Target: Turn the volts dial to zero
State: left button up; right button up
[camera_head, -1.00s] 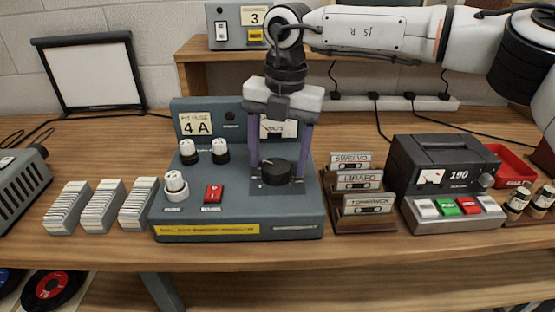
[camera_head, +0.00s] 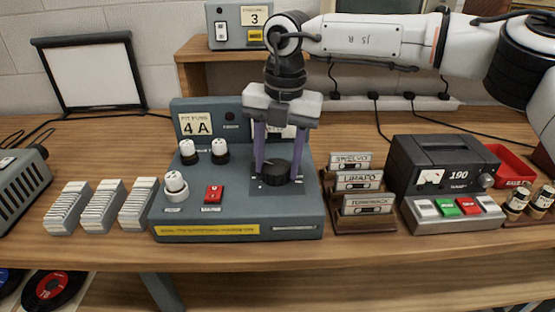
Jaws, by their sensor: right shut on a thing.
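The volts dial is a round black knob (camera_head: 275,174) on the sloping top of a blue-grey console (camera_head: 240,212). My right gripper (camera_head: 276,172) reaches down from above, with its purple fingers on either side of the knob, shut on it. A meter (camera_head: 290,131) on the console's upright panel is mostly hidden behind the gripper, so its needle cannot be read. The knob's pointer and scale are too small to read. My left gripper is not in view.
White-topped fuses (camera_head: 220,150) and a red switch (camera_head: 213,194) stand left of the knob. Cassettes in a wooden rack (camera_head: 358,224) stand close on the right, then a dark 190 unit (camera_head: 443,165). Card stacks (camera_head: 103,204) lie left of the console.

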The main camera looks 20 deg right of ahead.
jog(key=shift+n+p, duration=0.35)
jog(key=shift+n, duration=1.45)
jog(key=n+p, duration=0.1)
jog(key=n, duration=0.2)
jog(key=shift+n+g+p, duration=0.3)
jog(key=shift+p, duration=0.1)
jog(key=n, duration=0.2)
jog(key=shift+w+n+p, duration=0.1)
jog(key=shift+n+p, duration=0.3)
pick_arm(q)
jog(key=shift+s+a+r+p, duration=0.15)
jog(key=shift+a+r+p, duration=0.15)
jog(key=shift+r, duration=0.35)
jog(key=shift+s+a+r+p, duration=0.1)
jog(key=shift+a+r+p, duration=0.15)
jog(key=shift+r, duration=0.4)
pick_arm(e)
jog(key=shift+n, duration=2)
jog(key=o, duration=1.1)
jog(key=shift+c, duration=0.2)
